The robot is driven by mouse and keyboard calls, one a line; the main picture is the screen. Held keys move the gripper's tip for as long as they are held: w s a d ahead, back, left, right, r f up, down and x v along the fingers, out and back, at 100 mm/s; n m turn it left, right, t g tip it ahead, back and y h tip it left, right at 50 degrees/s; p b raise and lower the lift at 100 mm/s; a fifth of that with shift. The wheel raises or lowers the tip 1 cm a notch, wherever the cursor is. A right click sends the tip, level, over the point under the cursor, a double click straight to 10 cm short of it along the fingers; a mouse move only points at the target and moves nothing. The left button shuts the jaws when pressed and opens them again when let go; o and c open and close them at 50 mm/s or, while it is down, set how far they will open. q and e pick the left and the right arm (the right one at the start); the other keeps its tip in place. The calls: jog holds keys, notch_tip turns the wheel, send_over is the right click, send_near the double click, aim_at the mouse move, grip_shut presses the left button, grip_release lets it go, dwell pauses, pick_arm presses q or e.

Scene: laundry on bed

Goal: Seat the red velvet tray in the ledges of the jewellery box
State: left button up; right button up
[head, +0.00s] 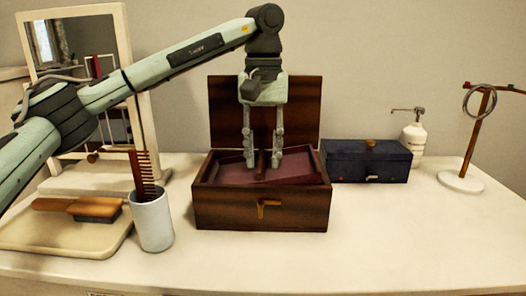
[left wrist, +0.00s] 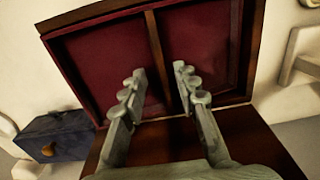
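The dark wooden jewellery box (head: 230,209) stands on the white table with its lid (head: 300,101) raised at the back. The red velvet tray (head: 238,173) is in the box's mouth and looks slightly askew to its walls. I cannot tell whether it rests on the ledges, which are hidden. The left wrist view shows its red compartments and wooden divider (left wrist: 153,42). My left gripper (head: 262,165) points down into the tray. Its fingers (left wrist: 160,78) are apart, one on each side of the divider, with visible gaps. My right gripper is out of view.
A dark blue box (head: 365,164) stands close on the right, with a pump bottle (head: 414,137) and ring stand (head: 463,180) beyond. A cup (head: 152,222) with a comb, a brush tray (head: 60,238) and a mirror are left. The front table is clear.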

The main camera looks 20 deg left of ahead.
aim_at(263, 160)
pick_arm(q)
jog(key=shift+r, duration=0.1)
notch_tip(263, 160, up, 12)
dwell(0.5)
